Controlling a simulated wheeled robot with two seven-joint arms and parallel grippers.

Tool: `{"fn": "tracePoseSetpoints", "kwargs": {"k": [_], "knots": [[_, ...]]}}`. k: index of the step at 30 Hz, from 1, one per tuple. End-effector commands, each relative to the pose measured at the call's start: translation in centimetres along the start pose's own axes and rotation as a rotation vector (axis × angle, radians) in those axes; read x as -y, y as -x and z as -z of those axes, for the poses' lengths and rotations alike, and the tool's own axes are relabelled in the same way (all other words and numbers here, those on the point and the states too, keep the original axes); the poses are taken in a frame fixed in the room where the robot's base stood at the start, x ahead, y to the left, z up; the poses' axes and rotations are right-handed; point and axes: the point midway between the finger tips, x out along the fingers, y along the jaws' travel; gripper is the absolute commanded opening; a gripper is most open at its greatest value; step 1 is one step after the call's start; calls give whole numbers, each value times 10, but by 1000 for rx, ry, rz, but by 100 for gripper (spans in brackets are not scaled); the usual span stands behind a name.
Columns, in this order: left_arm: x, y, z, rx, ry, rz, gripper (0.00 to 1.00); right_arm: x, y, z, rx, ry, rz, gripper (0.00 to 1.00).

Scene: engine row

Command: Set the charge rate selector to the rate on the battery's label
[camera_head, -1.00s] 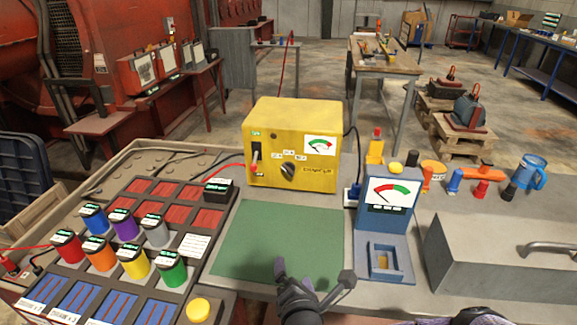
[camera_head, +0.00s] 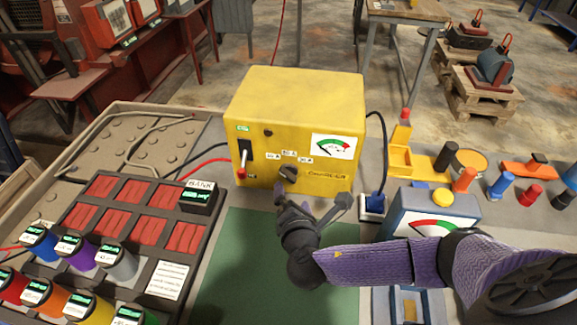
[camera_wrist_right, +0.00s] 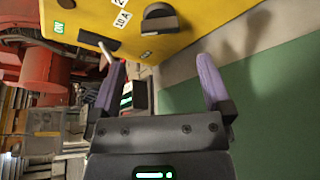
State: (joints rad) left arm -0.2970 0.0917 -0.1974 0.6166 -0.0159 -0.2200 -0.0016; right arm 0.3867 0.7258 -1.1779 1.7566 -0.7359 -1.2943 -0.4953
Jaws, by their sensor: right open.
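The yellow charger (camera_head: 300,100) stands at the back of the bench. Its charge rate selector is a black knob (camera_head: 288,174) low on the front, under several small white rate labels (camera_head: 290,154). In the right wrist view the knob (camera_wrist_right: 160,20) is at the top, and one label (camera_wrist_right: 122,19) reads 10 A. My right gripper (camera_head: 312,200) is open and empty, just in front of and below the knob, apart from it. I cannot tell which object is the battery; any battery rate label is unreadable here. My left gripper is out of view.
A dark rack (camera_head: 128,215) with red slots and several coloured cylinders stands on the left. A green mat (camera_head: 240,265) lies before the charger. A blue meter stand (camera_head: 465,212) is on the right, partly behind my arm.

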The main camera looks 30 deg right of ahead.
Motion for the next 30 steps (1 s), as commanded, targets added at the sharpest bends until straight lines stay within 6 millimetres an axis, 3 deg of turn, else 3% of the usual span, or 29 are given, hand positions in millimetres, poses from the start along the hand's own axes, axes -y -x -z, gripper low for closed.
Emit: {"fn": "tracePoseSetpoints", "kwargs": {"k": [3, 9, 13, 20, 30], "knots": [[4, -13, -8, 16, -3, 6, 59, 3, -31, 2, 5, 2, -1, 100], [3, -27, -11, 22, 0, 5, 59, 2, -71, 2, 2, 0, 0, 100], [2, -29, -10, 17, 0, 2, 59, 1, -82, 1, 0, 0, 1, 100], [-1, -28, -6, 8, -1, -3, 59, 0, -82, 0, 0, 0, 1, 100], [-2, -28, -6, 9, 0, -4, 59, 1, -82, 0, 0, 0, 1, 30]]}}
